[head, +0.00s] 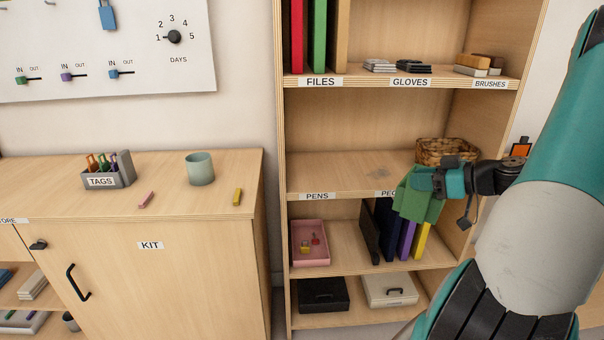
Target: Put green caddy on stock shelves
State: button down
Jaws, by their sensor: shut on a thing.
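My gripper (438,181) is shut on the green caddy (417,201) at the right of the stock shelves (335,165). The caddy is tilted and hangs in front of the middle board's edge, covering part of a label that starts with PE. Part of it is hidden behind the gripper. I cannot tell whether it touches the board. The middle board has a bare stretch above the PENS label (317,196). A woven basket (447,151) stands at that board's back right, partly behind my gripper.
The top board holds files (319,36), gloves (380,65) and brushes (472,65). Below the middle board are a pink tray (310,244), upright binders (384,228), a black case (323,294) and a white case (391,289). A cabinet (170,290) with a cup (200,169) stands left.

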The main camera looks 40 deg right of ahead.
aim_at(312, 169)
jog(key=z, duration=0.05)
jog(key=i, duration=0.9)
